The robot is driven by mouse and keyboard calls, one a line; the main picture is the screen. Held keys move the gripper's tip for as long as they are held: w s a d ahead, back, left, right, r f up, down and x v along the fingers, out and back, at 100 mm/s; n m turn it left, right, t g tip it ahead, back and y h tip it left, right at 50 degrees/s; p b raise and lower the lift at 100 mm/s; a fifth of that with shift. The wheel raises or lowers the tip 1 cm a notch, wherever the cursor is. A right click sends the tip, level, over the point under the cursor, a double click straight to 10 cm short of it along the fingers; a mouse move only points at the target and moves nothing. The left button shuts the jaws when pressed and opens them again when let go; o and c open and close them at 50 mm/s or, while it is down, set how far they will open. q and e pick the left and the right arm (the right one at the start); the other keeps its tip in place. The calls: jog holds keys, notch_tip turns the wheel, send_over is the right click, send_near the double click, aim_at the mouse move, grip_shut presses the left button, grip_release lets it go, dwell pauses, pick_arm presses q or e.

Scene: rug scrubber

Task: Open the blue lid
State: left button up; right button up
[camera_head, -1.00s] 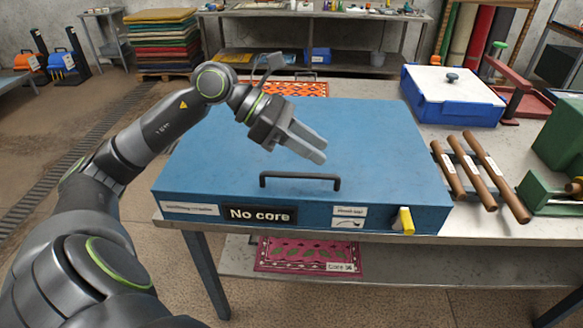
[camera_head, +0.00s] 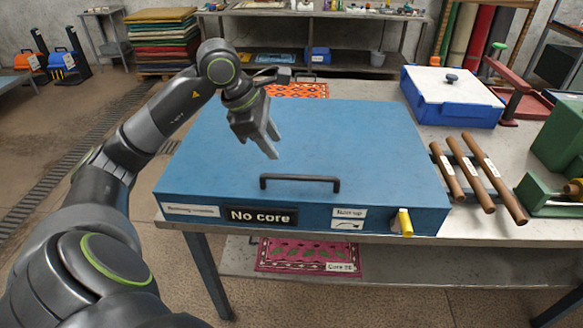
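The blue lid (camera_head: 370,145) is the broad flat top of a box on the table, and it lies closed. A dark bar handle (camera_head: 300,178) stands near its front edge. The box front carries a "No core" label (camera_head: 262,216) and a yellow latch-like piece (camera_head: 404,222) at the right. My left gripper (camera_head: 265,142) is above the lid, behind and left of the handle, fingers pointing down and apart from the handle. It is empty; the gap between its fingers is hard to judge. My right gripper is not in view.
Several brown rollers (camera_head: 466,172) lie right of the box. Behind them stands a blue bin with a white top (camera_head: 452,96). A green device (camera_head: 556,190) is at the far right. A patterned rug (camera_head: 308,256) lies on the shelf below.

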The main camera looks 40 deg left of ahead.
aim_at(291, 177)
pick_arm(q)
jog(key=p+x, duration=0.1)
jog(key=x, duration=1)
jog(key=shift+p, duration=0.35)
jog(key=shift+c, duration=0.5)
grip_shut()
